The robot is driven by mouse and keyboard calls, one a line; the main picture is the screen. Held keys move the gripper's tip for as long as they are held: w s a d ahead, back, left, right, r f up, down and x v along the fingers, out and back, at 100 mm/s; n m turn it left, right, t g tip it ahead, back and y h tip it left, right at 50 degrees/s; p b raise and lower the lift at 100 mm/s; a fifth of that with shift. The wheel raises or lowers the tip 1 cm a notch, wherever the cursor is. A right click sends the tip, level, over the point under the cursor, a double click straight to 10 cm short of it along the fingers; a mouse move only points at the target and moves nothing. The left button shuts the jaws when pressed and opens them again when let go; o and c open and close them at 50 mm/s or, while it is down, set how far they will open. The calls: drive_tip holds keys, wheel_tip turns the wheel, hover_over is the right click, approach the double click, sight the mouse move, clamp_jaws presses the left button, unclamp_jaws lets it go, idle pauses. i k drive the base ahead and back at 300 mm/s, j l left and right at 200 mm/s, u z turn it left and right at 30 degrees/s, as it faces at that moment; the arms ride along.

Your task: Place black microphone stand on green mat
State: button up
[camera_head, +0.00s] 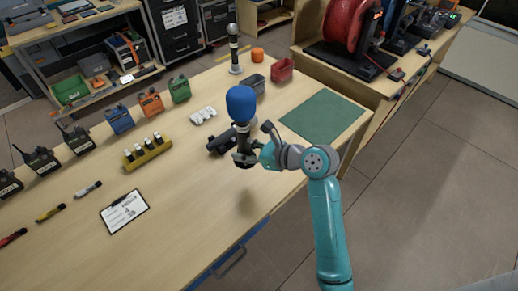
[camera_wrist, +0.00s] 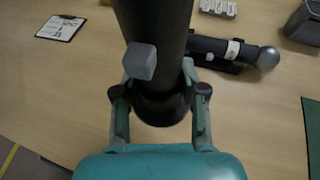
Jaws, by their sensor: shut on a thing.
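The black microphone stand with a blue foam top (camera_head: 240,103) is upright in my gripper (camera_head: 252,157), appearing raised above the wooden table. In the wrist view its black shaft (camera_wrist: 155,30), with a grey block on the side, stands between my two fingers (camera_wrist: 160,110), which are shut on it. The green mat (camera_head: 322,116) lies flat and bare at the table's right end, to the right of my gripper. A corner of the mat (camera_wrist: 311,130) shows at the right edge of the wrist view.
A black microphone (camera_head: 220,143) lies in a holder just behind the held stand. A grey bin (camera_head: 254,84) and a red bin (camera_head: 282,70) stand behind the mat. A clipboard (camera_head: 124,211) lies at left.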

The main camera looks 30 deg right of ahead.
sight(324, 115)
drive_tip(key=i+l, duration=0.1)
drive_tip(key=l, duration=0.4)
drive_tip(key=i+l, duration=0.1)
drive_tip(key=l, duration=0.4)
drive_tip(key=i+l, duration=0.1)
drive_tip(key=l, duration=0.35)
drive_tip(key=i+l, duration=0.15)
drive_tip(key=l, duration=0.35)
